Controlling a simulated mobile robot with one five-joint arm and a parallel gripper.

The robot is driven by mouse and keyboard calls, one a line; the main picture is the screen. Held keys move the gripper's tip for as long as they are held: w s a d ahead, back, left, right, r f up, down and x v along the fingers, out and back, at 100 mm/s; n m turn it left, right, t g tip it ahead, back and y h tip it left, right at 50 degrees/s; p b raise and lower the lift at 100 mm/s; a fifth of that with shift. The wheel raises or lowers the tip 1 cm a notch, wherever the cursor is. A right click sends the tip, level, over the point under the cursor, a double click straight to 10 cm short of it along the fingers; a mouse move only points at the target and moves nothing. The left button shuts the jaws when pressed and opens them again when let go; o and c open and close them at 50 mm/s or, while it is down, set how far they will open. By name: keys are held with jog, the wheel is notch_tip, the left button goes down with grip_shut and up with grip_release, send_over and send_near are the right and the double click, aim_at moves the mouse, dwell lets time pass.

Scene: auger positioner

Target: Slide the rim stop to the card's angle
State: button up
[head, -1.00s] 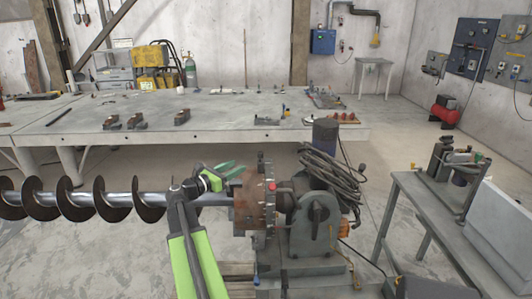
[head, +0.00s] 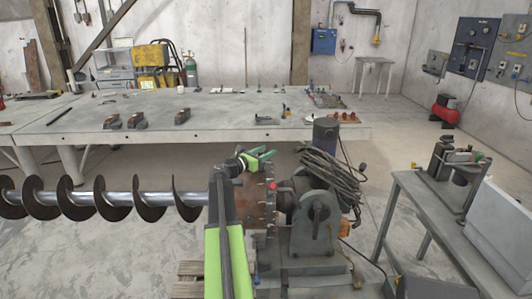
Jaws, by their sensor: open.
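The positioner (head: 315,236) stands in the middle with its rusty round plate (head: 262,212) facing left. A small red piece (head: 272,185) sits at the plate's rim on the right side; I cannot tell for sure that it is the rim stop. My gripper (head: 268,155) has green fingers, open and apparently empty, at the top of the plate, above the red piece. I cannot tell whether they touch the rim. My arm hides the plate's left part. No angle card can be made out.
A steel auger (head: 120,200) extends left from behind my arm. A cable coil (head: 333,175) hangs over the positioner. A long workbench (head: 90,118) stands behind, and a smaller metal table (head: 425,205) stands at right. Open floor lies at left below the auger.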

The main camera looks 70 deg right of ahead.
grip_shut()
dwell(0.3)
dwell(1.1)
